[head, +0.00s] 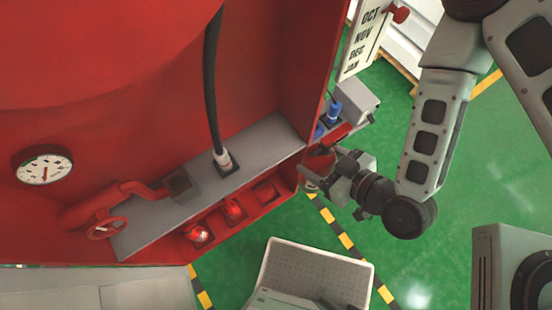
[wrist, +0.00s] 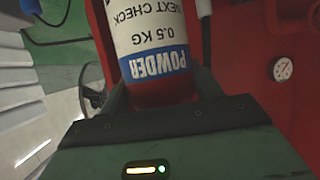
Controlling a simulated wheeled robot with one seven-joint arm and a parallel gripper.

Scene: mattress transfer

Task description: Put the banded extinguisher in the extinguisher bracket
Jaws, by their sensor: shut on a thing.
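The banded extinguisher (wrist: 155,45) fills the upper middle of the wrist view. It is a red cylinder with a white label reading "NEXT CHECK 0.5 KG" and a blue band reading "POWDER". My gripper (wrist: 163,92) is shut on it, with a finger on each side. In the head view my gripper (head: 328,178) is beside the right end of the grey shelf, and the red extinguisher (head: 321,160) shows only in part there. I cannot clearly identify the extinguisher bracket; a red ledge (head: 215,241) below the shelf has square recesses, two with red objects and one seemingly empty.
A grey shelf (head: 150,232) carries a black hose (head: 212,90) and a red pipe with a valve wheel (head: 106,227). A gauge (head: 43,168) is on the red wall. A grey box (head: 354,99) and blue item (head: 333,112) stand behind my gripper. Green floor (head: 440,240) is open at right.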

